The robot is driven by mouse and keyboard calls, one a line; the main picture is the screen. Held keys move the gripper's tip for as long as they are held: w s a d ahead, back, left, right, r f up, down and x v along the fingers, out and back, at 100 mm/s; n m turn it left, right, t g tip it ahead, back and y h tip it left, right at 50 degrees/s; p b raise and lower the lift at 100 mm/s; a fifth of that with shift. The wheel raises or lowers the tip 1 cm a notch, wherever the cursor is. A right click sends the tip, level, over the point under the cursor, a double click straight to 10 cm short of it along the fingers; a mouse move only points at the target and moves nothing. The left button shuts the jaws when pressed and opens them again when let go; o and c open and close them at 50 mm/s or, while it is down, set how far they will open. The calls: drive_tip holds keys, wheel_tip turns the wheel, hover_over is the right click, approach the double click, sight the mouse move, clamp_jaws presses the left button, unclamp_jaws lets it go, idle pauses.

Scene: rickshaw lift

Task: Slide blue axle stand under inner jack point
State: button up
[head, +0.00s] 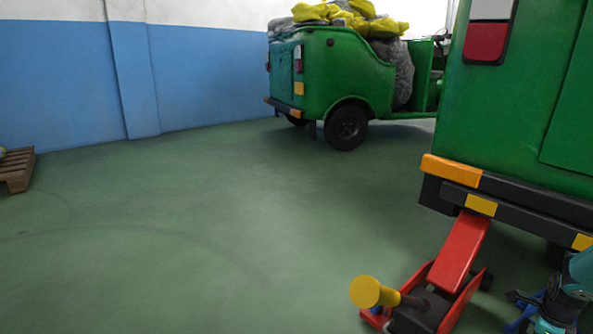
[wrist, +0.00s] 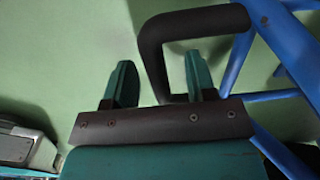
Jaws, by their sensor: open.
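The blue axle stand (wrist: 278,95) shows at the right of the wrist view as blue tubes with a black loop handle (wrist: 195,22). In the head view a bit of blue stand (head: 526,314) shows at the lower right, mostly hidden by my arm. My gripper (wrist: 158,62) is open, with one side of the handle between its two teal fingers. I cannot tell whether either finger touches it. The near green rickshaw (head: 530,100) has a dark bumper with yellow marks (head: 481,205) (head: 583,242); which is the inner jack point is unclear.
A red floor jack (head: 462,255) with a yellow-ended handle (head: 372,292) reaches under the bumper's left yellow mark, left of my arm. A second loaded green rickshaw (head: 335,70) stands farther back. A wooden pallet (head: 17,168) lies at the left. The middle floor is clear.

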drive_tip(key=shift+r+p, duration=3.7)
drive_tip(key=shift+r, duration=0.55)
